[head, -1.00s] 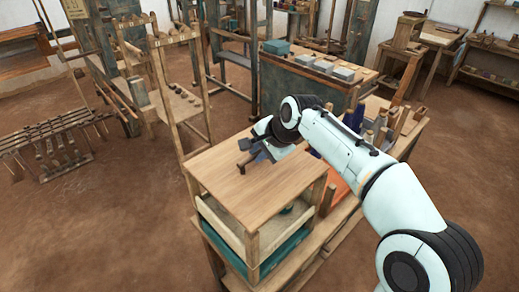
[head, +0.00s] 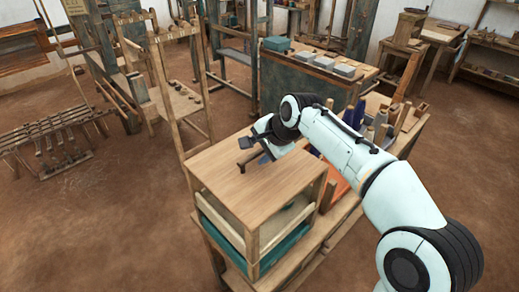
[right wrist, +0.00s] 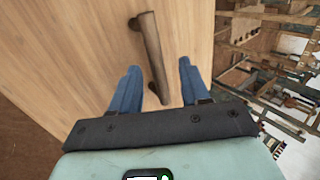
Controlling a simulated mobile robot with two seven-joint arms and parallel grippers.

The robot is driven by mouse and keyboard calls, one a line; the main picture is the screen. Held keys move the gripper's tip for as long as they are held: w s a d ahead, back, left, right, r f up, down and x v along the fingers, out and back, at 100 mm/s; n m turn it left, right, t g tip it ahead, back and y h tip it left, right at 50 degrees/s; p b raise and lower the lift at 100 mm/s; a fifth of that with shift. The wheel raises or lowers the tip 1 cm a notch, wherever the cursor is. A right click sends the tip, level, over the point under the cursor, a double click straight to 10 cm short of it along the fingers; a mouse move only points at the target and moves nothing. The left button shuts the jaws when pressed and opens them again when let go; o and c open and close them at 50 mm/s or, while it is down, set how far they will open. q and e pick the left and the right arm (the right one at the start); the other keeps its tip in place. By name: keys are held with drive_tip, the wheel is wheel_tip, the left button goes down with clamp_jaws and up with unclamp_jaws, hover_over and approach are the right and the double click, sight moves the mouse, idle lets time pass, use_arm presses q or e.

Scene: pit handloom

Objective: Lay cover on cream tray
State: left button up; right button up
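A flat light-wood cover (head: 235,180) lies level across the top of the tray stack, resting on its corner posts. Its dark wooden bar handle (right wrist: 150,50) shows in the right wrist view. I cannot tell exactly how the cover meets the tray. My right gripper (right wrist: 158,85) is open just over the cover, its blue fingers on either side of the handle with gaps to it. In the head view, this gripper (head: 262,150) is at the cover's far side. My left gripper is not in view.
The stack stands on a wooden bench (head: 335,215), with bobbins and spools (head: 385,125) crowded behind it at the right. A tall wooden loom frame (head: 165,90) rises behind left. Bare earth floor is open at the front left.

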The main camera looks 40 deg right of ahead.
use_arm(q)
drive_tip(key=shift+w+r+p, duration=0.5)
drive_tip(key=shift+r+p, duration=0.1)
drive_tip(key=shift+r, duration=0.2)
use_arm(e)
drive_tip(key=v, duration=1.3)
drive_tip(key=shift+r, duration=0.15)
